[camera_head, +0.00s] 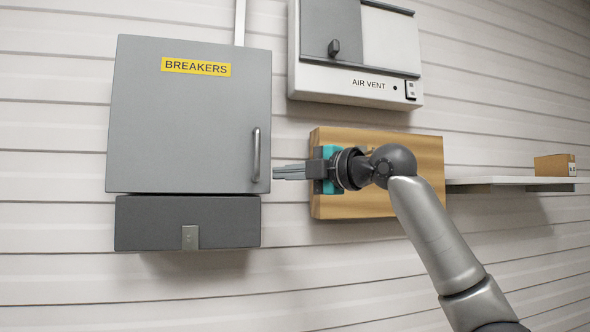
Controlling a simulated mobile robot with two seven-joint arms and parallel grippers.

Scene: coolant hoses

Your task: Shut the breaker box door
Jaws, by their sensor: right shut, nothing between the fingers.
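The grey breaker box door (185,125) carries a yellow BREAKERS label (196,67) and faces me on the left of the head view. It looks closed or nearly closed; I cannot tell whether a small gap remains. Its vertical handle (256,154) is near the door's right edge. My right gripper (277,173) is shut and empty, pointing left, with its fingertips at the door's lower right edge, just right of and below the handle. I cannot tell whether they touch the door. My left gripper is not in view.
A darker grey box section (155,223) with a metal latch plate (190,237) sits below the door. A wooden board (422,165) is behind my right gripper. The air vent panel (390,45) is above it. A shelf (500,181) with a cardboard box (554,165) is at right.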

